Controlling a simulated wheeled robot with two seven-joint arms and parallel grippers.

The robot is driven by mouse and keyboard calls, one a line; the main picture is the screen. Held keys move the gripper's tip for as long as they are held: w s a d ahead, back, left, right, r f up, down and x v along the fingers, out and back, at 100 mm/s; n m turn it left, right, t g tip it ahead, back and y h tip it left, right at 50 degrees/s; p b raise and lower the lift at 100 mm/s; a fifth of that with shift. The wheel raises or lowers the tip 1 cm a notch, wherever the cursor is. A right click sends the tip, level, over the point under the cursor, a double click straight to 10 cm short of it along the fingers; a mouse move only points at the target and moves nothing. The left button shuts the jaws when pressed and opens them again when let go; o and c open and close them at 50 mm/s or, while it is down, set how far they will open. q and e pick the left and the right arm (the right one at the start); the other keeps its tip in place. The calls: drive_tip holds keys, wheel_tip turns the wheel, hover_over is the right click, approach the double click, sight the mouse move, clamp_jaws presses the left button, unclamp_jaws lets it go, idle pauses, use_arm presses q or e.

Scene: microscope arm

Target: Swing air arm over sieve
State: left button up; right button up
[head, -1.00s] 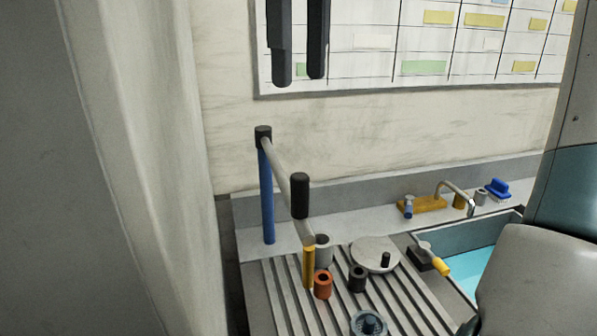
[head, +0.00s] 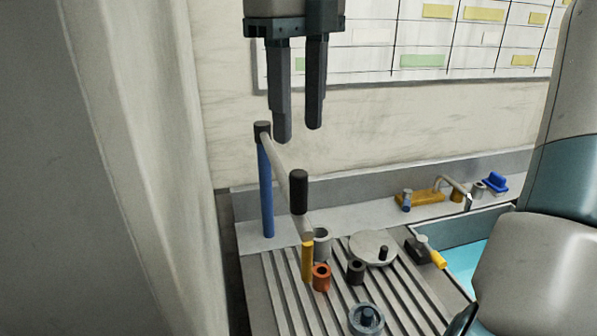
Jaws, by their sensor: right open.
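The air arm (head: 276,160) is a pale bar running from the black top of a blue post (head: 266,195) toward the front right. It carries a black upright grip (head: 298,192) and ends in a yellow nozzle (head: 307,262) pointing down near an orange ring (head: 321,277). A round blue-grey part (head: 367,319), possibly the sieve, sits at the bottom edge, partly cut off. My right gripper (head: 299,130) points down, open and empty, above and behind the black grip, apart from it. My left gripper is not in view.
A ribbed drainboard (head: 285,300) holds a grey round lid (head: 372,248), a grey cup (head: 321,243) and a black ring (head: 355,271). A sink with blue water (head: 465,265), a tap and a blue brush (head: 495,182) lie right. A wall stands behind.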

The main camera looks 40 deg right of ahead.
sight(299, 172)
wheel_tip(299, 172, down, 10)
drive_tip(key=shift+f+p, duration=0.1)
drive_tip(key=shift+p, duration=0.95)
clamp_jaws()
